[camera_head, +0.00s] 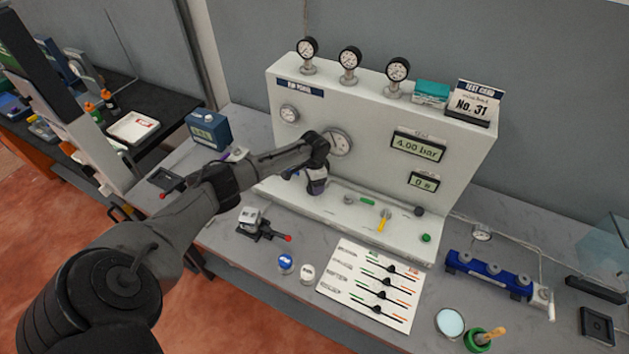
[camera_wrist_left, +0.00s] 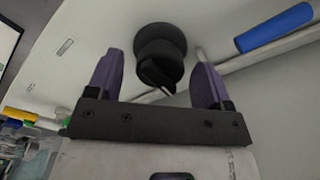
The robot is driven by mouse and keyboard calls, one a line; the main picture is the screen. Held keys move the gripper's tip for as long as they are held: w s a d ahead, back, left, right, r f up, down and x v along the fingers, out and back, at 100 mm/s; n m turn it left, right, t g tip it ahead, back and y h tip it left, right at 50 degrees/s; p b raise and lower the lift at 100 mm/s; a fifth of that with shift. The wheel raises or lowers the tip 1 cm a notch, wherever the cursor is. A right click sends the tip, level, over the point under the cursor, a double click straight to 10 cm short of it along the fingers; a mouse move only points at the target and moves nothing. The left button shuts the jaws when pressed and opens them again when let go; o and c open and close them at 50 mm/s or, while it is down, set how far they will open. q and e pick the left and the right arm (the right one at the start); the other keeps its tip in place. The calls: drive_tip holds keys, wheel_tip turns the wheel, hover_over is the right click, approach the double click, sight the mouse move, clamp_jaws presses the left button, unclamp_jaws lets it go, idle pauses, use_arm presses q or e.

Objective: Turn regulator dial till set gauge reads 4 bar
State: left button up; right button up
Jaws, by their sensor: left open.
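The regulator dial (camera_wrist_left: 160,48), a round black knob, stands out from the pale panel face in the left wrist view. My left gripper (camera_wrist_left: 156,58) is open, with its purple fingers on either side of the dial and a visible gap on both sides. In the head view, the left gripper (camera_head: 317,185) is at the lower left of the white test panel (camera_head: 370,115), and the arm and gripper hide the dial. A digital display (camera_head: 417,146) on the panel reads 4.00 bar. A round dial gauge (camera_head: 337,143) is partly behind my wrist; its needle is too small to read.
Several small gauges line the panel top, near a sign (camera_head: 473,104) reading No. 31. A lower display (camera_head: 423,182) appears to read 0. A yellow lever (camera_head: 384,220) and a green button (camera_head: 426,238) are right of the gripper. A white card (camera_head: 372,285) lies in front.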

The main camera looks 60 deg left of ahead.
use_arm(q)
drive_tip(key=shift+r, duration=0.1)
wheel_tip(320, 180, up, 14)
drive_tip(key=shift+f, duration=0.2)
idle(0.5)
idle(0.6)
